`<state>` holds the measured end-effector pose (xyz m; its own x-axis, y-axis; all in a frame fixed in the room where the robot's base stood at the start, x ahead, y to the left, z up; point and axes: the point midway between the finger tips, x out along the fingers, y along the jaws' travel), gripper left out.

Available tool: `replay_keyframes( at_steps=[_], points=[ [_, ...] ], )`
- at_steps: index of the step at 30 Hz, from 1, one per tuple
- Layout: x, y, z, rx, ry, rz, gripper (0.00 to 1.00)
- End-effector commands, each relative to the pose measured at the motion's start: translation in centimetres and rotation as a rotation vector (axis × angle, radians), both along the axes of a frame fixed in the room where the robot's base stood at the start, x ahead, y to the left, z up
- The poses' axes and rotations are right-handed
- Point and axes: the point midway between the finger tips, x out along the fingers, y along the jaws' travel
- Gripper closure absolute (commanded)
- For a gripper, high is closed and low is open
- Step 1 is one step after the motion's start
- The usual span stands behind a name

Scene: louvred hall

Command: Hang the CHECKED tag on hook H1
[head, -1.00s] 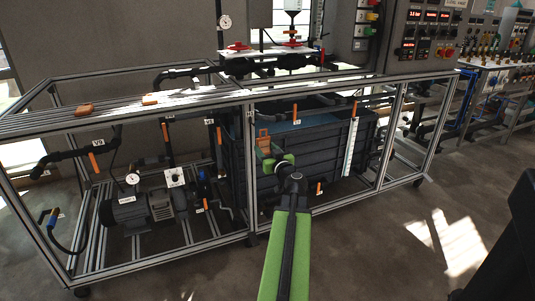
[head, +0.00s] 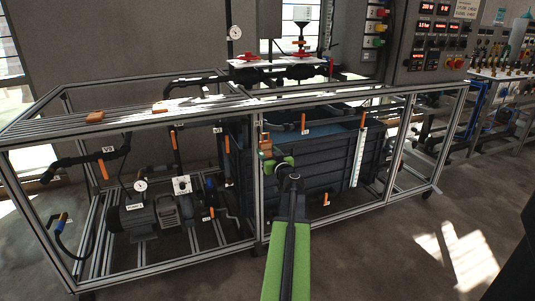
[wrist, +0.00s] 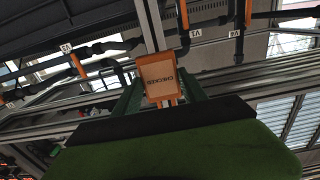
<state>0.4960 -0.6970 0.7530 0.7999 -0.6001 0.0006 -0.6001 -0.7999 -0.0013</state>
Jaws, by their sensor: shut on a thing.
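My gripper (head: 277,159) is shut on an orange tag with a pale border (head: 265,146), in front of the rig's middle upright. I cannot make out hook H1 in either view.
The rig's aluminium frame (head: 200,114) spans the view, with a dark tank (head: 310,165) and a pump (head: 137,217) inside. Labelled pipes with orange handles (head: 103,169) run behind. Floor at right is clear.

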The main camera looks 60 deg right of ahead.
Motion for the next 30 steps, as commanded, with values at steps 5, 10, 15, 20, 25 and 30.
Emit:
replay_keyframes(
  at_steps=[5,10,15,20,25,30],
  points=[
    [0.2,-0.2,0.0,0.000,0.000,0.000,0.88],
    [0.2,-0.2,0.0,0.000,0.000,0.000,0.88],
    [0.4,-0.3,0.0,0.000,0.000,0.000,0.88],
    [1.0,-0.8,0.0,0.000,0.000,0.001,0.88],
    [1.8,-1.4,0.0,0.000,0.000,0.001,0.88],
    [2.6,-2.0,0.0,0.000,0.000,0.001,0.88]
  ],
)
